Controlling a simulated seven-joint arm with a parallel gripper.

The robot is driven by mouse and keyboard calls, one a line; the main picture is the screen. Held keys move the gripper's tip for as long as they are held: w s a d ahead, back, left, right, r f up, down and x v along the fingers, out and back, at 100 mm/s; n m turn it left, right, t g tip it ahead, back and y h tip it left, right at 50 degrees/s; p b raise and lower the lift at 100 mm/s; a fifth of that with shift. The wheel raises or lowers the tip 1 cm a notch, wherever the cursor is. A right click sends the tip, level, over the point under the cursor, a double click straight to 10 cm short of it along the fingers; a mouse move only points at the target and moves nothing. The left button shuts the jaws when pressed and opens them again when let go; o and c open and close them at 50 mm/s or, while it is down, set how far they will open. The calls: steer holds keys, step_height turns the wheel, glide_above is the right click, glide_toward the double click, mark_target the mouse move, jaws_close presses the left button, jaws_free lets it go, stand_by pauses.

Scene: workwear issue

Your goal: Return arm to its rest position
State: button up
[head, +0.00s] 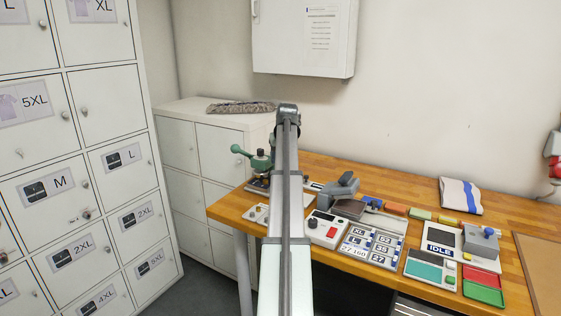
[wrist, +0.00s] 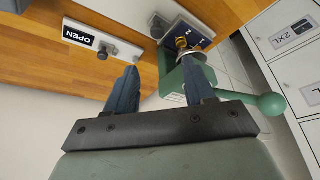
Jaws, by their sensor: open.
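My arm (head: 287,200) stretches from the bottom middle of the head view over the left part of the wooden bench. Its far end hides my gripper there. In the wrist view my gripper (wrist: 160,82) shows two blue-grey fingers set well apart, with nothing held between them. A green hand press (wrist: 190,85) with a ball handle lies close beyond and beside the right finger; I cannot tell whether they touch. The press (head: 259,160) also shows in the head view, just left of my arm.
The wooden bench (head: 330,170) holds a control box (head: 325,228), a number-plate tray (head: 372,246), an IDLE device (head: 441,240), a green tray (head: 484,291) and a folded cloth (head: 460,195). Lockers (head: 110,95) stand left. A wall cabinet (head: 300,40) hangs behind. Air above the bench's right side is clear.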

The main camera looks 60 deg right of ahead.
stand_by(0.5)
steer(key=w+a+f+n+t+h, duration=0.1)
steer(key=w+a+f+n, duration=0.2)
steer(key=w+a+f, duration=0.5)
steer(key=w+a+f+n+t, duration=0.15)
steer(key=w+a, duration=0.35)
steer(key=w, duration=0.6)
steer(key=w+a+f+n+h, duration=0.1)
steer(key=w+a+f+n, duration=0.2)
steer(key=w+a+f, duration=0.55)
steer(key=w+a+f+n+y, duration=0.2)
steer(key=w+a+f, duration=0.2)
steer(key=a+f, duration=1.05)
steer(key=s+a+f+g+y, duration=0.1)
steer(key=s+a+f+g, duration=0.2)
steer(key=s+a+f, duration=0.9)
steer(key=s+a+f+g+y, duration=0.2)
steer(key=s+a+f+g, duration=0.1)
steer(key=s+a+f, duration=0.95)
steer(key=s+a+f+g, duration=0.2)
steer(key=s+a, duration=0.3)
steer(key=s, duration=0.5)
steer(key=s+a+f+g, duration=0.2)
steer(key=s+a+f, duration=0.2)
steer(key=s, duration=0.6)
steer(key=s+a+f+g, duration=0.2)
steer(key=s+a, duration=0.4)
steer(key=s, duration=0.5)
steer(key=shift+f, duration=0.85)
